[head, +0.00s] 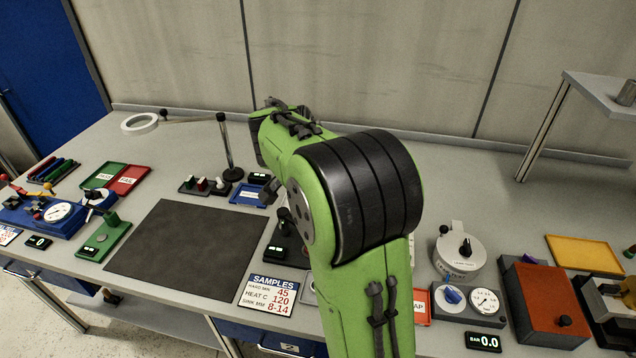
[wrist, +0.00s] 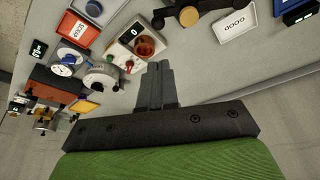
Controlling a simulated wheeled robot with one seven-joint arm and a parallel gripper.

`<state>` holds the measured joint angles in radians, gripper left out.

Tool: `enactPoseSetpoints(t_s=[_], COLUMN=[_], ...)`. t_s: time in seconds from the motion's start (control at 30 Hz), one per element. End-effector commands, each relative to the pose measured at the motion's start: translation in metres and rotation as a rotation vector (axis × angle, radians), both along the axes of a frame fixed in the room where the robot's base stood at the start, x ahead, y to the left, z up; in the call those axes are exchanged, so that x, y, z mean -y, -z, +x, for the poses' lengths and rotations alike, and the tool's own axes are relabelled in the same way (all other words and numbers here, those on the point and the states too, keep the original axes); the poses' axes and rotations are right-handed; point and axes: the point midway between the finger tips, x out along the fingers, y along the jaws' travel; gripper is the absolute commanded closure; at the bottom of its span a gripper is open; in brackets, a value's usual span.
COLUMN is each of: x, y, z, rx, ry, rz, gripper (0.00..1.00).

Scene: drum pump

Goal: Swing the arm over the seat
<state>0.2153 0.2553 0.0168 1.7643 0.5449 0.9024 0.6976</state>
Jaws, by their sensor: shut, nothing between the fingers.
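My gripper (wrist: 160,88) shows in the wrist view with its two fingers together, empty, above the bench. In the head view my own green arm hides it. I cannot tell for sure which part is the task's arm or its seat. In the wrist view a white box with a display and a red round part (wrist: 146,46) lies just beyond the fingertips, apart from them. A black piece with an amber round part (wrist: 188,17) is at the top edge, partly cut off.
A dark mat (head: 185,247) lies clear at left. A grey-white pot (head: 459,251), a gauge box (head: 468,300), a red-topped block (head: 541,299) and a yellow tray (head: 582,253) stand at right. A white GOOD tray (wrist: 237,22) lies at the wrist view's top right.

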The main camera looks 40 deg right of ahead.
Motion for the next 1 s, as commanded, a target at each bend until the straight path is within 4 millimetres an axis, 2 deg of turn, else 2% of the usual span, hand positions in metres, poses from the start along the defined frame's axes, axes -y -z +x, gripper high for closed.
enactPoseSetpoints(t_s=[0.03, 0.1, 0.2, 0.8, 0.9, 0.97, 1.0], x=[-0.004, -0.006, -0.009, -0.01, -0.022, -0.039, -0.052], y=[-0.012, -0.023, -0.03, -0.032, -0.043, -0.054, -0.06], z=[0.0, -0.001, -0.002, -0.003, -0.014, -0.029, -0.042], rx=[0.004, 0.003, 0.002, 0.002, 0.013, 0.022, 0.029], ry=[-0.001, 0.0, 0.002, -0.003, -0.095, -0.218, -0.323], rz=[0.0, -0.002, -0.002, -0.002, 0.003, 0.008, 0.008], gripper=[1.0, 1.0, 1.0, 1.0, 1.0, 1.0, 1.0])
